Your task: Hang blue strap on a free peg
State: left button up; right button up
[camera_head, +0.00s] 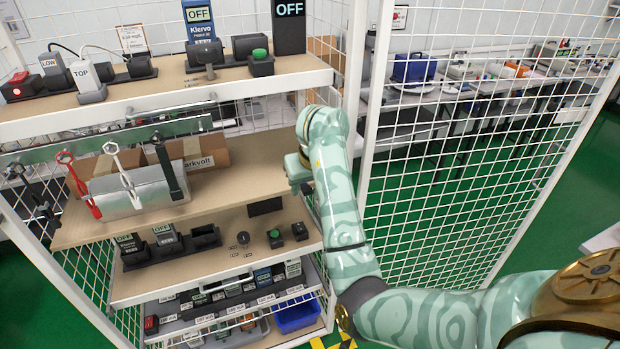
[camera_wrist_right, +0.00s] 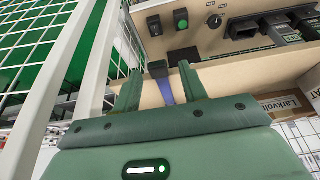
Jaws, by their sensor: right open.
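A blue strap (camera_wrist_right: 165,91) with a black end piece (camera_wrist_right: 157,69) shows in the right wrist view, between the two fingers of my right gripper (camera_wrist_right: 158,74). The fingers are apart, and I cannot tell whether they touch the strap. In the head view my right gripper (camera_head: 298,172) is at the right end of the middle shelf, with its fingertips and the strap hidden. A grey rail (camera_head: 95,145) at the left carries a red strap (camera_head: 82,188), a white strap (camera_head: 125,178) and black straps (camera_head: 168,168). Free pegs are not clear. My left gripper is out of view.
A cardboard box (camera_head: 203,152) and a silvery case lie on the middle shelf (camera_head: 255,150) behind the straps. Testers stand on the top shelf (camera_head: 130,100) and lower shelf (camera_head: 150,287). A white post (camera_head: 376,90) and mesh panel stand right of the rack. A blue bin (camera_head: 297,317) is at the bottom.

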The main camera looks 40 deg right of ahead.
pick_arm(q)
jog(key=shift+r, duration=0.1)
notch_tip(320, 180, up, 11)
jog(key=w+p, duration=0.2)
jog(key=p, duration=0.9)
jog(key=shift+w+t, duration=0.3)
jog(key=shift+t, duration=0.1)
pick_arm(e)
jog(key=s+v, duration=0.1)
jog(key=v, duration=1.5)
jog(key=shift+d, duration=0.2)
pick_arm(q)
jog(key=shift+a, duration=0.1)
pick_arm(e)
jog(key=shift+s+f, duration=0.15)
